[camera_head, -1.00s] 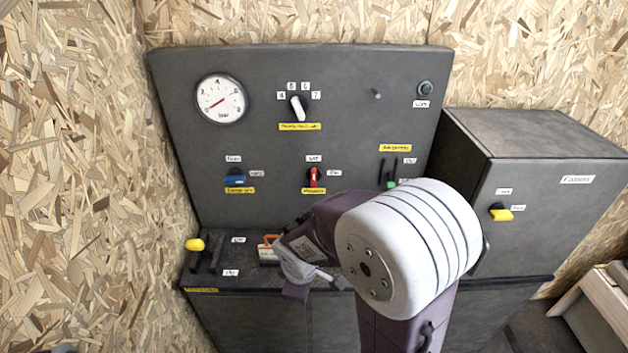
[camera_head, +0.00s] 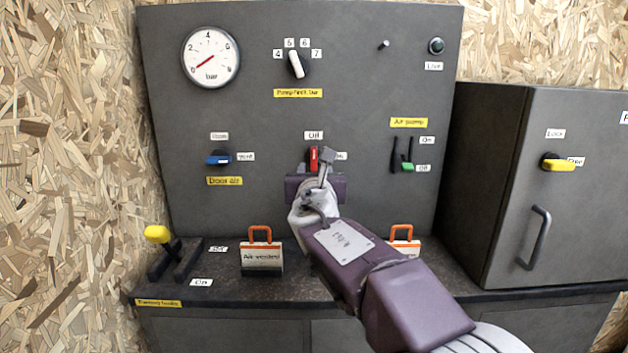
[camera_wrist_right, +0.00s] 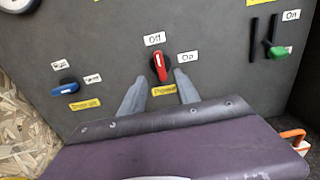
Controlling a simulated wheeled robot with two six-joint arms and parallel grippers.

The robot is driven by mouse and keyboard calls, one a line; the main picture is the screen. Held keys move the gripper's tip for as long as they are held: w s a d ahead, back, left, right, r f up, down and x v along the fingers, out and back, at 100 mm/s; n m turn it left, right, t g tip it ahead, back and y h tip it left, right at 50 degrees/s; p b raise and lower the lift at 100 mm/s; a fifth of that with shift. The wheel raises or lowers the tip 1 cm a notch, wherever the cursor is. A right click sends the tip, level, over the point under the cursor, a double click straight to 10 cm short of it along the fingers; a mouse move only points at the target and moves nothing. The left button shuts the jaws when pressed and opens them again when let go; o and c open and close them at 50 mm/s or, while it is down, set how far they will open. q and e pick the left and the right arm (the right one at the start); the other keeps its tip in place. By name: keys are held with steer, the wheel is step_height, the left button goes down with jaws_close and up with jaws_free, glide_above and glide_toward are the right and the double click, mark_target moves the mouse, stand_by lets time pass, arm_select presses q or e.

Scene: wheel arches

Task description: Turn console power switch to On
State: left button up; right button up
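The console power switch is a red-handled rotary knob (camera_head: 313,158), low centre on the grey console panel (camera_head: 350,100). Its handle stands upright, towards the Off label (camera_head: 314,135) above it. The On label (camera_wrist_right: 185,57) is to its right. My right gripper (camera_head: 321,172) is just in front of the switch and partly covers it and its yellow name label. In the right wrist view my right gripper (camera_wrist_right: 161,88) is open, its two fingers apart below and on either side of the red handle (camera_wrist_right: 159,67). I see no contact with it. My left gripper is not in view.
A blue knob (camera_head: 218,159) is left of the switch. A green-tipped lever (camera_head: 407,167) is to the right. On the ledge stand two orange-handled tags, one left (camera_head: 262,258) and one partly behind my arm (camera_head: 403,240), and a yellow-knobbed lever (camera_head: 158,234).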

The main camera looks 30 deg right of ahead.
mark_target(314, 158)
steer(key=x, duration=0.9)
steer(key=shift+w, duration=0.1)
jaws_close()
